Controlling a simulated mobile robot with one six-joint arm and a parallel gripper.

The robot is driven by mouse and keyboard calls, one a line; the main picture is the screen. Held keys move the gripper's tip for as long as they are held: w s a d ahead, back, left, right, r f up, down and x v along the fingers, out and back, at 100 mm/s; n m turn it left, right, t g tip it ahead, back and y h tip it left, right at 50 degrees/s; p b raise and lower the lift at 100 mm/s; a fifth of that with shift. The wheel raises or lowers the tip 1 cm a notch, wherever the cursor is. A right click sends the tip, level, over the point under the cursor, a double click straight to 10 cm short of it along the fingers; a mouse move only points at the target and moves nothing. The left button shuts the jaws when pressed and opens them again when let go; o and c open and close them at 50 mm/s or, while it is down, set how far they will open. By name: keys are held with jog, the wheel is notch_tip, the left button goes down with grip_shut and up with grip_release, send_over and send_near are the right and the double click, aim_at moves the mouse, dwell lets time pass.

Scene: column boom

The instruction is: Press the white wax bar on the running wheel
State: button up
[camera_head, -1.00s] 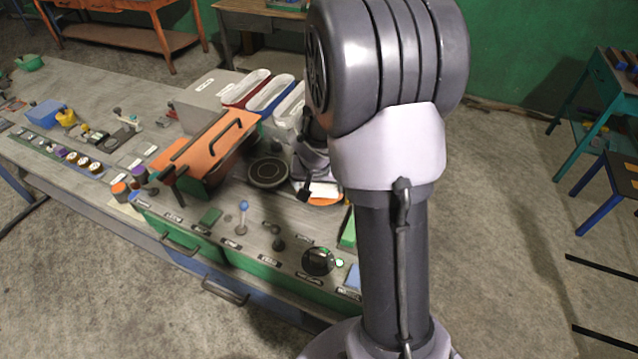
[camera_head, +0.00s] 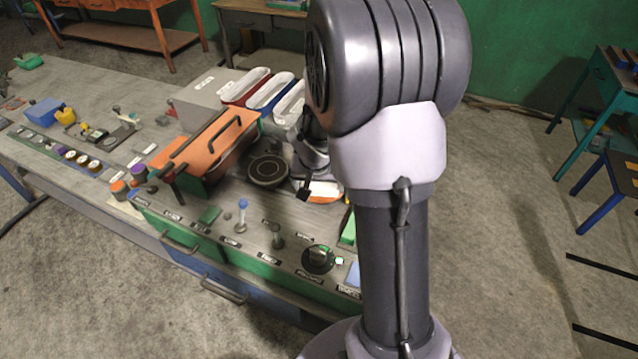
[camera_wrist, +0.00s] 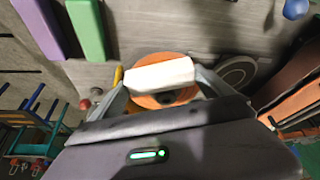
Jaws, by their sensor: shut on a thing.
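My gripper (camera_wrist: 161,88) is shut on the white wax bar (camera_wrist: 160,74), which lies crosswise between the fingers in the wrist view. An orange disc-shaped wheel (camera_wrist: 168,98) shows behind the bar, partly covered by it. In the head view the bar (camera_head: 323,187) shows just over the orange wheel (camera_head: 324,199), beside my arm. My arm hides much of the gripper there. Whether the bar touches the wheel, and whether the wheel turns, I cannot tell.
A dark round plate (camera_head: 268,171) lies left of the wheel. An orange-lidded box (camera_head: 208,148) with a handle stands further left. White-lined bins (camera_head: 270,92) are behind. A black knob (camera_head: 318,260), a small lit lamp (camera_head: 340,261) and a blue-topped lever (camera_head: 242,212) are at the front.

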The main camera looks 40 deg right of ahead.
jog(key=shift+f+b, duration=0.4)
jog(key=shift+b, duration=0.25)
dwell(2.8)
notch_tip(320, 180, up, 8)
jog(key=p, duration=0.6)
jog(key=shift+r, duration=0.1)
dwell(0.3)
